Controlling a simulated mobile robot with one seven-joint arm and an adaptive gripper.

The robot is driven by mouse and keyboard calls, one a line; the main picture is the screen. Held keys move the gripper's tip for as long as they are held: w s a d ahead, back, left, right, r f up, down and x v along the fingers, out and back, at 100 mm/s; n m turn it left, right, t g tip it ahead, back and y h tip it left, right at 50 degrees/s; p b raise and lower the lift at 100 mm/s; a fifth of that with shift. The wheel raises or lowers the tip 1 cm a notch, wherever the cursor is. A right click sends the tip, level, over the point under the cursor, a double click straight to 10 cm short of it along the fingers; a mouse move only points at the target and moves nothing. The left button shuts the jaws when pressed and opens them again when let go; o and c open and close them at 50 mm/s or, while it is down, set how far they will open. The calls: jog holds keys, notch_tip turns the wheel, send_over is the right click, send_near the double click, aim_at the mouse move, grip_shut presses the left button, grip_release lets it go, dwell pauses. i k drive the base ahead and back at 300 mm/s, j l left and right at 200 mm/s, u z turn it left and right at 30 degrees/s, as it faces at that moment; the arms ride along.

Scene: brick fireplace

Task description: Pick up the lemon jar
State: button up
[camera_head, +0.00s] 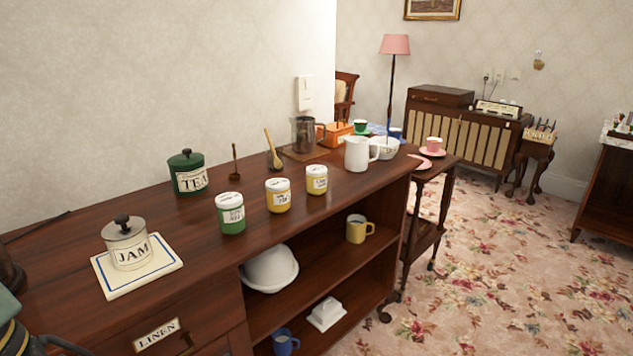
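Two small yellow jars with white lids stand upright on the dark wooden sideboard top (75,245). One yellow jar (278,200) is nearer, and the other yellow jar (317,184) is a little behind it to the right. A green jar (231,222) with a white lid stands to their left. All three have pale labels too small to read clearly, so I cannot tell which one is lemon. The jars stand apart from each other with bare wood between them. My gripper is not in view.
A JAM pot (126,245) is at left, a white pitcher (357,155) at right. Floor at right is clear.

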aim_at(315, 175)
jog(key=i+l+u, duration=0.15)
jog(key=u, duration=0.65)
jog(key=i+l+u, duration=0.1)
jog(key=l+u, duration=0.2)
jog(key=l, duration=0.25)
jog(key=i+l+u, duration=0.1)
jog(key=l+u, duration=0.25)
jog(key=l, duration=0.2)
jog(key=l+u, duration=0.2)
jog(key=l, duration=2.15)
